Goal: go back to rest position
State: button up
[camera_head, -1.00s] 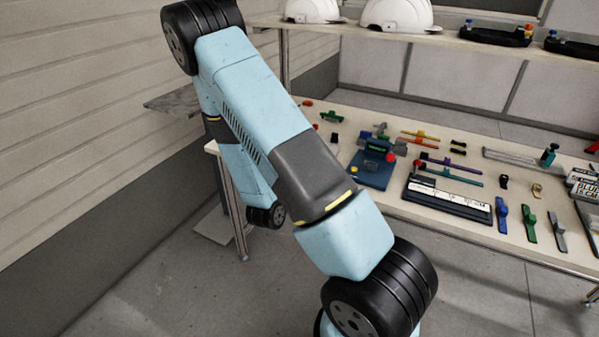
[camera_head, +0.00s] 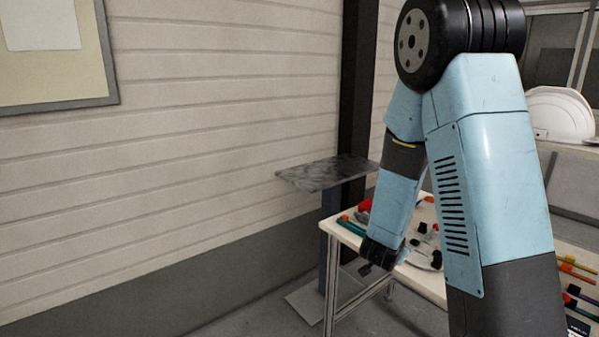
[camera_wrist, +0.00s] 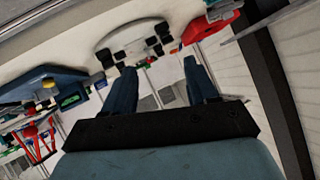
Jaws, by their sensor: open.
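My gripper (camera_wrist: 161,78) is open in the wrist view, with its two dark blue fingers apart and nothing between them. In the head view, my gripper (camera_head: 372,268) hangs low at the end of my blue arm, by the near left corner of the work table (camera_head: 345,234). Its fingers are small and dark there. My arm is bent, with a high joint at the upper right and the forearm pointing down. It hides much of the table.
A dark grey plate (camera_head: 325,173) on a post stands by the wall, left of my forearm. A white helmet shell (camera_head: 560,112) sits on the right. The wrist view shows a pale bracket with black parts (camera_wrist: 133,43) and a red item (camera_wrist: 213,24). Floor is clear at lower left.

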jog(key=s+a+r+n+g+y, duration=0.1)
jog(key=s+a+r+n+y, duration=0.3)
jog(key=r, duration=0.4)
jog(key=s+a+r+n+y, duration=0.25)
jog(key=s+r, duration=0.25)
jog(key=r, duration=0.4)
jog(key=s+d+r+n+g, duration=0.1)
jog(key=s+r, duration=0.3)
jog(key=s, duration=0.6)
jog(key=s+d+r+n+g, duration=0.1)
jog(key=s+r+n+g, duration=0.1)
jog(key=s, duration=0.9)
jog(key=shift+d+r, duration=0.25)
jog(key=shift+r, duration=0.65)
